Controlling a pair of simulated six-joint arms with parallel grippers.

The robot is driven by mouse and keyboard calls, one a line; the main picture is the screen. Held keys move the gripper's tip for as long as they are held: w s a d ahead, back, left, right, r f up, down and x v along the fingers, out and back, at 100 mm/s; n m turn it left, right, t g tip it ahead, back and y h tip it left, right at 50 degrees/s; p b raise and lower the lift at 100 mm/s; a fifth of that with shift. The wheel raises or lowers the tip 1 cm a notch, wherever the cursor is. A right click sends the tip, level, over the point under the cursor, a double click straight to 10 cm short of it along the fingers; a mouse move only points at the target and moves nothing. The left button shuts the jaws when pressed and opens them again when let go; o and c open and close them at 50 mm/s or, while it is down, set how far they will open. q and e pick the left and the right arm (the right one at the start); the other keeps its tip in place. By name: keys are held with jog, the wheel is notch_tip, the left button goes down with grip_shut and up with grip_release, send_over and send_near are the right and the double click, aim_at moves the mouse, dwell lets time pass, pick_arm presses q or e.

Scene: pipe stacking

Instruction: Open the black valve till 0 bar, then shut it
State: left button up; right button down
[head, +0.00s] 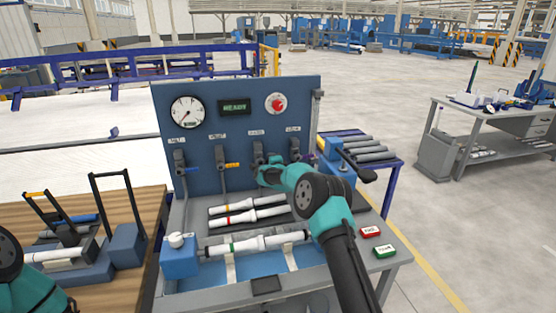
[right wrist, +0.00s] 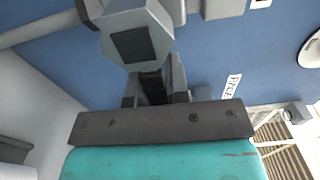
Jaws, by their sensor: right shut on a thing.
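The valve panel (head: 235,90) stands upright at the back of the bench, with a row of several grey-black valves. My right gripper (head: 262,168) is at the third valve from the left (head: 257,150) and is shut on its dark handle, largely hidden by the gripper. In the right wrist view, a grey hexagonal valve body (right wrist: 150,15) stands right in front of the gripper (right wrist: 152,88). The round white gauge (head: 187,112) has its needle pointing down and left; its reading is too small to tell. My left arm shows only at the lower left, its gripper outside the picture.
A READY display (head: 235,107) and a red button (head: 277,103) are on the panel. White pipes (head: 255,243) lie on the bench below. A blue clamp (head: 181,262) stands front left.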

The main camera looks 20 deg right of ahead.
jog(key=c, duration=1.1)
grip_release()
jog(key=shift+s, duration=0.1)
jog(key=s+a, duration=0.2)
jog(key=s, duration=1.5)
